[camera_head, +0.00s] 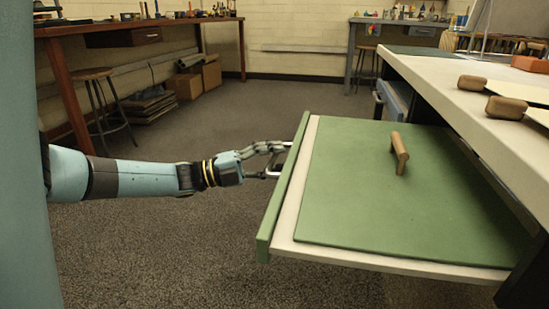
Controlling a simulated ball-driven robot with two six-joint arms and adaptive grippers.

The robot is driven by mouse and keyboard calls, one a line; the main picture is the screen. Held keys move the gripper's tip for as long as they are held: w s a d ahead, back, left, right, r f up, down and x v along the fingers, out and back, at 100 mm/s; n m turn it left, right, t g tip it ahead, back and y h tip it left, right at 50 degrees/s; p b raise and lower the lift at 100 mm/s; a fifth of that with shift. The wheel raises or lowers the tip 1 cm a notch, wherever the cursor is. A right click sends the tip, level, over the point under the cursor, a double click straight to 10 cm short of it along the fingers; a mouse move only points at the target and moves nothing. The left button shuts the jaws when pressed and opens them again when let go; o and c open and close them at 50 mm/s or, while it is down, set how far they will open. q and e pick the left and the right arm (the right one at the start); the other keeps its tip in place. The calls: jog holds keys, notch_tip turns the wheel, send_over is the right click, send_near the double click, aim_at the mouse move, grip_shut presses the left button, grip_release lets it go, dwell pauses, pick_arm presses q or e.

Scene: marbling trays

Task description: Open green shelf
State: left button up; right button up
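The green shelf (262,235) is pulled out from under the white table, with its green front facing left. A green panel (350,205) lies on its pale board, and a small wooden handle (399,152) stands on that panel. My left gripper (277,160) is at the outer side of the shelf front, at a pale metal handle (272,174). Its fingers reach around or beside this handle; I cannot tell whether they are closed on it. My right gripper is not in view.
The white table (440,85) stands above the shelf at right, with wooden-handled pieces (506,107) on it. A dark wooden bench (62,32) and a stool (100,100) stand at back left. The floor left of the shelf is clear.

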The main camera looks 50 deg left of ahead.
pick_arm(q)
jog(key=v, duration=1.2)
jog(key=shift+r, duration=0.1)
